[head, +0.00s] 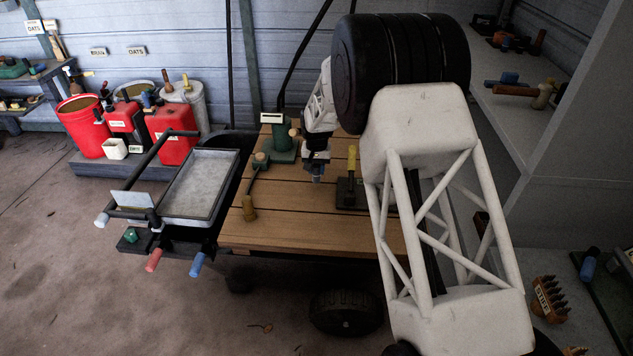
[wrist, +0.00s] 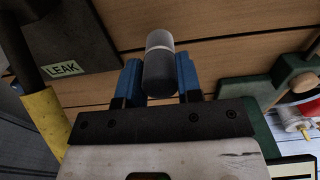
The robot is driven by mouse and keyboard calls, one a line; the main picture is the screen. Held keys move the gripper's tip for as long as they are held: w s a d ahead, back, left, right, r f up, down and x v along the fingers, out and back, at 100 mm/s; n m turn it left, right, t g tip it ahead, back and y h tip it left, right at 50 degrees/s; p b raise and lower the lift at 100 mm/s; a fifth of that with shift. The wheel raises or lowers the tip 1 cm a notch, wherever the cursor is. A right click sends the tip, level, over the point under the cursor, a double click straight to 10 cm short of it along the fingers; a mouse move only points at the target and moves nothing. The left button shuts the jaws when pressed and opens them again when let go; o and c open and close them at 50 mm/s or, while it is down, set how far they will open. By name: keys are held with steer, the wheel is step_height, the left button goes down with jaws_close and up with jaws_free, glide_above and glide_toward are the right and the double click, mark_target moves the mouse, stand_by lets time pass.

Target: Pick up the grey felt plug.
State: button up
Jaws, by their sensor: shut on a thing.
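The grey felt plug (wrist: 160,72) is a short round cylinder, darker at the near end, with a pale band and lighter grey beyond. In the wrist view it sits between the two blue fingers of my gripper (wrist: 160,82), which is shut on it. In the head view my gripper (head: 317,172) points down over the middle of the wooden cart top (head: 300,222). The plug is too small there to tell apart from the fingertips. I cannot tell how far it is above the planks.
A dark block with a yellow-handled lever (head: 352,160) and a "LEAK" label (wrist: 62,69) stands close beside my gripper. A green fixture (head: 284,143) stands on the other side. A grey tray (head: 200,184) lies left of the planks. The front planks are mostly clear.

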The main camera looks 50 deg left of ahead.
mark_target(317, 165)
steer(key=shift+r, duration=1.75)
